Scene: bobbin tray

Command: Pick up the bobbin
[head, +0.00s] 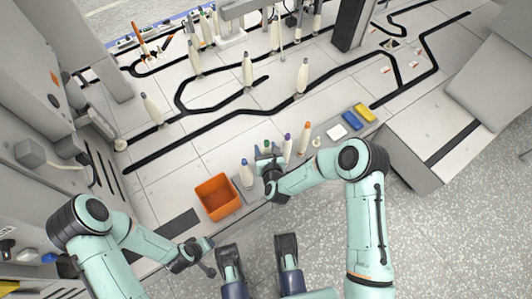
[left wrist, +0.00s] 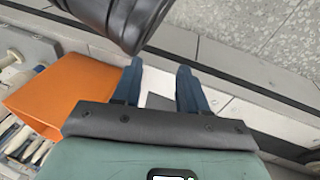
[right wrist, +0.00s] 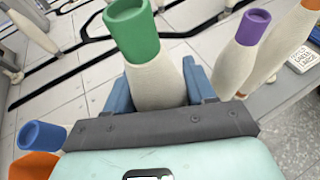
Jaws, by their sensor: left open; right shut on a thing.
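The green-topped bobbin (right wrist: 155,75), with a cream body, stands between the fingers of my right gripper (right wrist: 158,88), which is shut on it. In the head view its green top (head: 266,146) shows just beyond my right gripper (head: 267,161); its base is hidden, so I cannot tell whether it is off the surface. Beside it are a blue-topped bobbin (head: 246,174), a purple-topped bobbin (head: 287,146) and an orange-topped bobbin (head: 304,139). My left gripper (head: 209,257) is open and empty near the front edge; its fingers (left wrist: 160,88) show apart in the left wrist view.
An orange bin (head: 217,196) sits left of the bobbins; it also shows in the left wrist view (left wrist: 62,92). Yellow (head: 366,112), blue (head: 351,120) and white (head: 336,132) blocks lie to the right. Several pale bobbins stand along black tracks farther back.

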